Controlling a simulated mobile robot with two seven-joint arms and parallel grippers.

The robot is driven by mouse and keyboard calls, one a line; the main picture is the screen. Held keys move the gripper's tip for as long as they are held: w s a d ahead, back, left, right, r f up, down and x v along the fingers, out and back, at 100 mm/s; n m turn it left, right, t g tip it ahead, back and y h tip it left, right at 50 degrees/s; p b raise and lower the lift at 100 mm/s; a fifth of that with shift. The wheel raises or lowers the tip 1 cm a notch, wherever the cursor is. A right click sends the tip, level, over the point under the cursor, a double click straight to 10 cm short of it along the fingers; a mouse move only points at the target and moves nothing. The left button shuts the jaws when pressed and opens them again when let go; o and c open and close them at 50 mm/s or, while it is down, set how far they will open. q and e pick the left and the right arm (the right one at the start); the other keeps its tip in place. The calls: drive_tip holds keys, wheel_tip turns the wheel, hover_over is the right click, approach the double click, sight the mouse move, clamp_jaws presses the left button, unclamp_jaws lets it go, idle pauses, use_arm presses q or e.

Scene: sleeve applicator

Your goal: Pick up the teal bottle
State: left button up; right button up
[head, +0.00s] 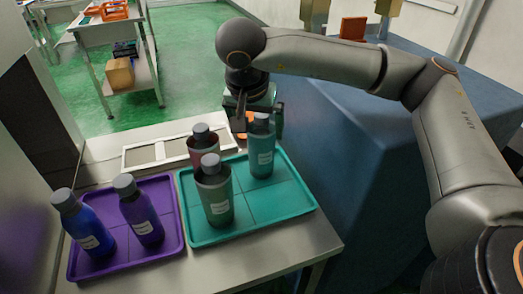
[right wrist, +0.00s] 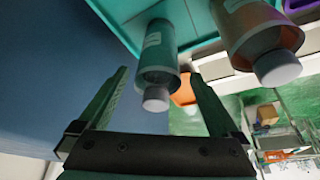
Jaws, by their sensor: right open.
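The teal bottle (head: 261,155) stands upright with a grey cap at the back right of the teal tray (head: 262,212). My right gripper (head: 260,116) is at its upper part in the head view, with a finger to each side. In the right wrist view the teal bottle (right wrist: 160,48) appears cap-down between the two spread fingertips of my right gripper (right wrist: 160,78). The jaws are open, and I see no finger pressed on the bottle. The gripper's far side is partly hidden. My left gripper is not in view.
A grey-green bottle (head: 216,192) and a reddish bottle (head: 198,152) share the teal tray. A purple tray (head: 170,235) holds a blue bottle (head: 82,222) and a purple bottle (head: 142,215). A white frame (head: 145,155) lies behind. A blue block-like surface (head: 350,150) is at right.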

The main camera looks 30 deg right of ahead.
sight(261, 142)
drive_tip(key=x, duration=0.6)
drive_tip(key=shift+d+f, duration=0.25)
drive_tip(key=shift+f, duration=0.1)
drive_tip(key=shift+r, duration=0.1)
clamp_jaws()
idle(0.5)
